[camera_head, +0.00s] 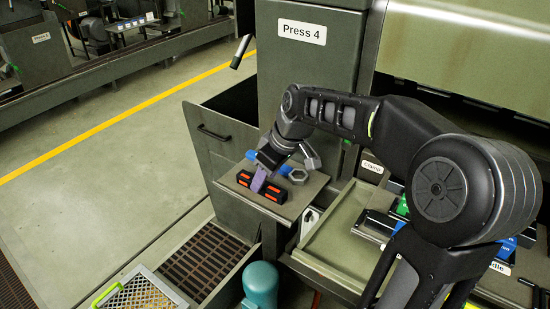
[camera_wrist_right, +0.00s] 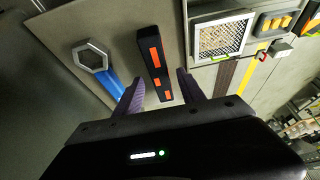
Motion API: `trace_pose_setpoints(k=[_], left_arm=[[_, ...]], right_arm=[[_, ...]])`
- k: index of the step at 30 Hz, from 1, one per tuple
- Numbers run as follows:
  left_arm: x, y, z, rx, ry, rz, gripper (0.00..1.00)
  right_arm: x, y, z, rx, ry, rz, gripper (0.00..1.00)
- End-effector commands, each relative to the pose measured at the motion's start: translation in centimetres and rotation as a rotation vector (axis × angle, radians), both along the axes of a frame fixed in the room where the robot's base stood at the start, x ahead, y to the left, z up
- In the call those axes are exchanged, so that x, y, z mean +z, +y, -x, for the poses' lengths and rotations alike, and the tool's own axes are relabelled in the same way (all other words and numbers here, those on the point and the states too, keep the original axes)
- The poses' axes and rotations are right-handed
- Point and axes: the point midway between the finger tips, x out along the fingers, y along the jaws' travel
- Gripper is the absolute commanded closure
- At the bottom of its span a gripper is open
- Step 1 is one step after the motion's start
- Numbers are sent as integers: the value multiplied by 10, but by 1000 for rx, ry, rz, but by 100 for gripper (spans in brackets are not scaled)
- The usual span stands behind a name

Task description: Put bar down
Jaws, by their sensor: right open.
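The bar (camera_head: 273,190) is black with orange-red patches. It lies on a small grey shelf (camera_head: 287,210) on the front of the press, and also shows in the right wrist view (camera_wrist_right: 154,52). My right gripper (camera_head: 262,178) is over the bar with its purple fingers pointing down. In the wrist view the fingers (camera_wrist_right: 160,78) are spread on either side of the bar's near part, with gaps visible beside it. One finger hides part of the bar in the head view. My left gripper is not in view.
A wrench with a blue handle and grey hexagonal head (camera_head: 298,176) lies beside the bar on the shelf. An open drawer (camera_head: 222,140) is left of it. A mesh tray (camera_head: 140,292) and a teal rounded object (camera_head: 261,280) are below. Open floor lies left.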

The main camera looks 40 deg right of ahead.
Motion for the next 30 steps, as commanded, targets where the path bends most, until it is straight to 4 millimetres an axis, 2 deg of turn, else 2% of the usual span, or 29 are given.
trace_pose_setpoints(k=[9,14,19,30], left_arm=[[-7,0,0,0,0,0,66],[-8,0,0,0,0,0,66],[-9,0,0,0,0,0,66],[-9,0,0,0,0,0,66]], right_arm=[[61,-7,23,0,-6,2,53],[83,-10,32,0,-4,1,53],[92,-11,36,0,-2,-1,53],[92,-11,36,0,-1,0,53]])
